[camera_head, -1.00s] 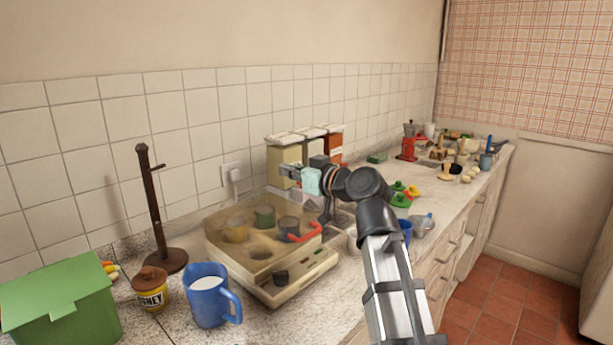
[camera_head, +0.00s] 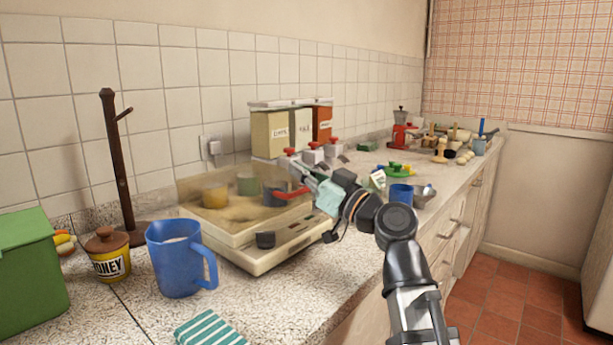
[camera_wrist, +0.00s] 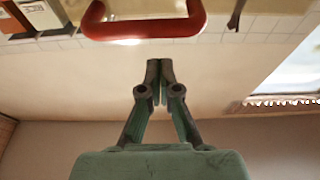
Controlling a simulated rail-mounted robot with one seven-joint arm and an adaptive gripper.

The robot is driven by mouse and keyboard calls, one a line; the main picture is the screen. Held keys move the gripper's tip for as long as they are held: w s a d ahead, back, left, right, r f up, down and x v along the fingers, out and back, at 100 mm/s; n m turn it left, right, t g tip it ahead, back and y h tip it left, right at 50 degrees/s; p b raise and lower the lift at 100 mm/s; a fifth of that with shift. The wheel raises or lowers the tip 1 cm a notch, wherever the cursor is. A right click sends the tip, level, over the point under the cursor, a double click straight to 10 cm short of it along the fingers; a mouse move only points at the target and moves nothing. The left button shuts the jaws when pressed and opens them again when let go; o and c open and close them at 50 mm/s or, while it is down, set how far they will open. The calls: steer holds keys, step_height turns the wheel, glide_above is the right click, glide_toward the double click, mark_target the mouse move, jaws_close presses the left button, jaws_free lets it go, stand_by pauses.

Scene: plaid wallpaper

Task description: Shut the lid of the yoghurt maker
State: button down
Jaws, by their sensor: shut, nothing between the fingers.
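The yoghurt maker (camera_head: 262,262) is a cream base on the counter. Its see-through amber lid (camera_head: 200,225) has a red handle (camera_head: 291,195) at its right side. The lid looks tilted, but I cannot tell its exact angle. Several coloured cups show through or behind it. My gripper (camera_head: 302,167) is beside the handle, fingers pointing up and left in the head view. In the wrist view the gripper (camera_wrist: 160,70) is shut and empty, and the red handle (camera_wrist: 143,30) crosses just beyond the fingertips, with a visible gap.
A blue jug (camera_head: 180,262), a honey pot (camera_head: 108,257) and a green box (camera_head: 30,262) stand at the left. A brown mug stand (camera_head: 118,165) is behind. Canisters (camera_head: 270,132) and red-topped items (camera_head: 313,152) stand beyond the yoghurt maker. A striped cloth (camera_head: 208,330) lies in front.

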steer(key=shift+s+d+f+b, duration=0.1)
steer(key=shift+f+b, duration=0.3)
steer(key=shift+f, duration=0.1)
